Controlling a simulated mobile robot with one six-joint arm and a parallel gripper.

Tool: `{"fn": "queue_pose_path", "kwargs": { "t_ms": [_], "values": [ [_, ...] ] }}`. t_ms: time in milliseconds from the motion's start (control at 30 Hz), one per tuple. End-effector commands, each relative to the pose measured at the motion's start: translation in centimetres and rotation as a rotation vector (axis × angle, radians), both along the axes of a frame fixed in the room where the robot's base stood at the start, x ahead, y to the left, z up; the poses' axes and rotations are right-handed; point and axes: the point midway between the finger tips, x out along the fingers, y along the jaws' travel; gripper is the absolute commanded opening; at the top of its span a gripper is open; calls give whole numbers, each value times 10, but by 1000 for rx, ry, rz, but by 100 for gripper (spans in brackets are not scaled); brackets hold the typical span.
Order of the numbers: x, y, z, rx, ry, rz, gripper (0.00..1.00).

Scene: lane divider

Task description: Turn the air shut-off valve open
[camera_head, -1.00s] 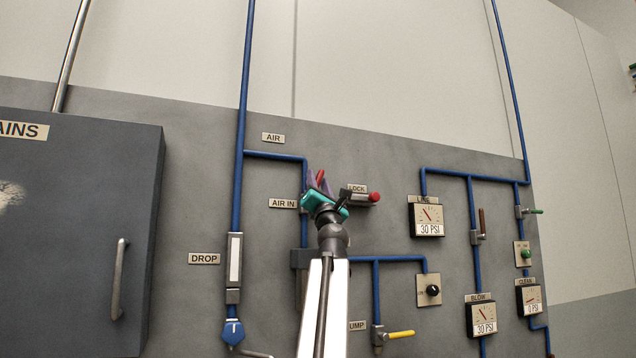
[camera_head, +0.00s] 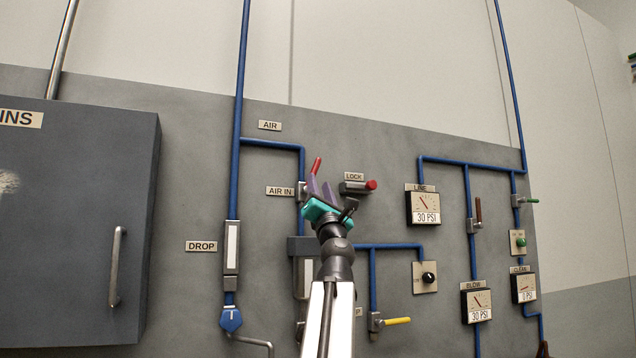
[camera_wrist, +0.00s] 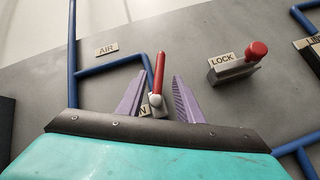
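The air shut-off valve has a red lever (camera_head: 316,166) that points up and leans slightly right, beside the AIR IN label (camera_head: 280,191). In the wrist view the red lever (camera_wrist: 159,72) rises from a pale pivot between my two purple fingers. My gripper (camera_head: 320,186) is teal with purple fingers, in front of the valve and just below the lever's upper part. In the wrist view my gripper (camera_wrist: 156,88) is open, with a gap on each side of the lever. The valve body is partly hidden by the fingers.
A red-knobbed LOCK device (camera_head: 358,186) sticks out close to the right of my gripper. A blue pipe (camera_head: 270,144) runs above the valve. A yellow-handled valve (camera_head: 392,321) is lower right. A grey cabinet (camera_head: 70,230) stands at left.

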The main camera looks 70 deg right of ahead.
Motion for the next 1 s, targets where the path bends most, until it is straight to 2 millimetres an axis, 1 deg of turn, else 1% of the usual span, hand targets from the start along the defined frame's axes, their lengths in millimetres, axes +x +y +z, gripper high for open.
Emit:
{"fn": "queue_pose_path", "kwargs": {
  "t_ms": [100, 400, 600, 933, 967, 1000],
  "values": [
    [-5, 9, -10, 0, 0, 0, 33],
    [-14, 24, -28, 0, -1, -1, 33],
    [-16, 29, -33, 0, -1, 1, 33],
    [-16, 29, -33, 0, -1, 1, 33],
    [-16, 30, -33, 0, -1, 1, 31],
    [-15, 30, -33, 0, 0, 1, 24]
  ]
}}
